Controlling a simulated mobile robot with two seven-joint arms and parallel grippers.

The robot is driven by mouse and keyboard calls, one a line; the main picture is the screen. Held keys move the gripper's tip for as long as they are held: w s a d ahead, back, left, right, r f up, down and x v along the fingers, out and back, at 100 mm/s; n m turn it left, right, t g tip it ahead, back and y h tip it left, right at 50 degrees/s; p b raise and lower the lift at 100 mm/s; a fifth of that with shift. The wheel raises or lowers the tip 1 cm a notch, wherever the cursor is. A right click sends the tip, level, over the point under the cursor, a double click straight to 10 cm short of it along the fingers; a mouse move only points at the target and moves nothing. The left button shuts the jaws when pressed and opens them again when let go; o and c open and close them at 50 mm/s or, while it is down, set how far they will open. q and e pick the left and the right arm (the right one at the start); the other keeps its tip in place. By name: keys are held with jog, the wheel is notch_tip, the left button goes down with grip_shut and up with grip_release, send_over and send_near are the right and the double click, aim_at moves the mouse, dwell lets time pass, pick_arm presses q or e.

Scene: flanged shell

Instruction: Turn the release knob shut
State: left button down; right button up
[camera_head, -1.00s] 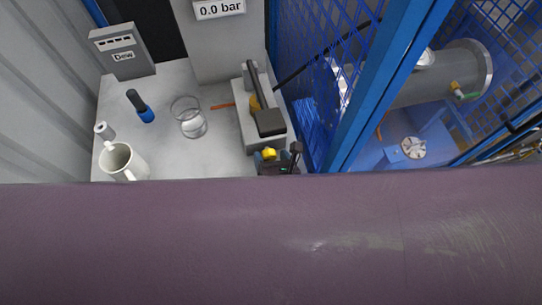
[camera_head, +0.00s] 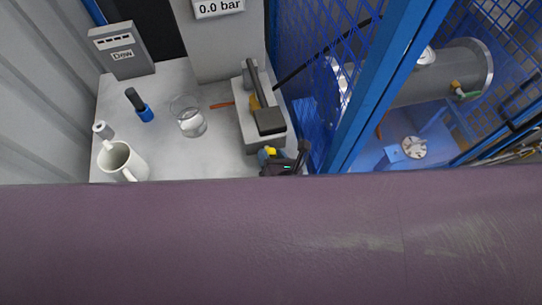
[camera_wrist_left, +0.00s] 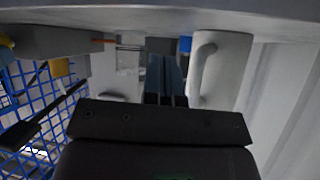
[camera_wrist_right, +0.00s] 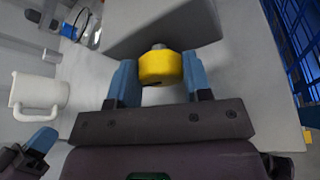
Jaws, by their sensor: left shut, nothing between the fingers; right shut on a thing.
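The yellow release knob (camera_head: 270,152) sits at the near end of a grey block on the bench. In the right wrist view the knob (camera_wrist_right: 160,68) is a short cylinder on a metal stem. My right gripper (camera_wrist_right: 160,82) is shut on it, one blue finger on each side. In the head view my right gripper (camera_head: 281,167) is partly hidden by a broad purple surface. My left gripper (camera_wrist_left: 166,82) is shut and empty, close to the white mug (camera_wrist_left: 217,68) in its wrist view. A blue finger of it shows at the lower left of the right wrist view.
The grey block (camera_head: 247,125) carries a black-ended lever. A blue mesh fence (camera_head: 315,85) closes the right side. The purple surface blocks the lower head view.

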pick_arm(q)
jog(key=shift+w+f+b, duration=0.2)
jog(key=shift+f+b, duration=0.05)
jog(key=shift+b, duration=0.15)
pick_arm(e)
jog(key=shift+f+m+y, duration=0.15)
jog(key=shift+m+y, duration=0.25)
jog(key=shift+m, duration=0.2)
pick_arm(q)
jog(key=shift+w+r, duration=0.15)
pick_arm(e)
jog(key=o, duration=0.9)
jog(key=shift+d, duration=0.1)
